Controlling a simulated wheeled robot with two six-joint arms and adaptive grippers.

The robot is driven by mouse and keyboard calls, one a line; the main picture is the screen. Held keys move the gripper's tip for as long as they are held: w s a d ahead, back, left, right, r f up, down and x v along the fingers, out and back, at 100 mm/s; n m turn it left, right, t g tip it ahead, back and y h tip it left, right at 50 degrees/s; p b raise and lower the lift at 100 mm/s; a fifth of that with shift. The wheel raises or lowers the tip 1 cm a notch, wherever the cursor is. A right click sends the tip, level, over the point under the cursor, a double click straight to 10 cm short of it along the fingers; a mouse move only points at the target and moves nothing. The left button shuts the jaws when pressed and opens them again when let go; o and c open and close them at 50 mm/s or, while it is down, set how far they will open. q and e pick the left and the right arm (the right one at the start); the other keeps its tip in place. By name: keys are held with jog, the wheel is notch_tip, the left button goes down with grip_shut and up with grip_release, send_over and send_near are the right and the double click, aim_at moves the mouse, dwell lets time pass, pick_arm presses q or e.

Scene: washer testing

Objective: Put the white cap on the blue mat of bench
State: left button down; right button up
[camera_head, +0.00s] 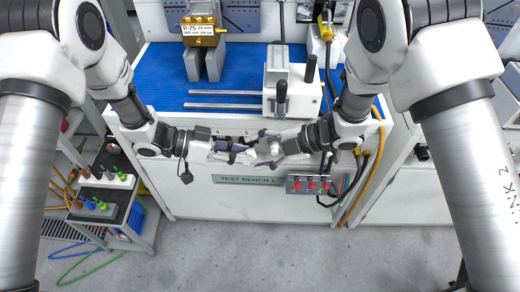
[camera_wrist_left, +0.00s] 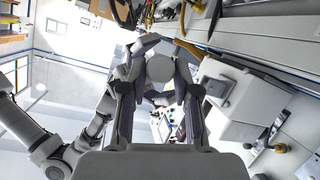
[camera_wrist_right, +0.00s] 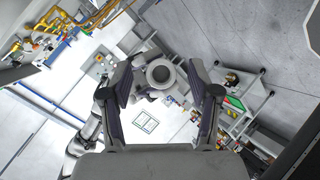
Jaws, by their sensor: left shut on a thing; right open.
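The white cap (camera_wrist_left: 160,68) is held between the fingertips of my left gripper (camera_head: 256,147), in front of the bench. The cap's hollow, ring-shaped end (camera_wrist_right: 161,75) faces the right wrist camera. My right gripper (camera_head: 275,144) is open, facing my left gripper, with its two fingers on either side of the cap in the right wrist view and gaps visible beside it. In the head view the cap is small and partly hidden by the fingers. The blue mat (camera_head: 165,75) lies on the bench top behind both grippers.
On the mat are a brass block on a grey stand (camera_head: 203,62), two metal rails (camera_head: 225,106) and a white fixture with black handles (camera_head: 298,92). The mat's left part is clear. A cart (camera_head: 105,200) with colored-top parts stands left. Red buttons (camera_head: 311,184) are on the bench front.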

grip_shut()
pick_arm(q)
jog(key=c, duration=0.8)
grip_release()
jog(key=shift+o, duration=0.2)
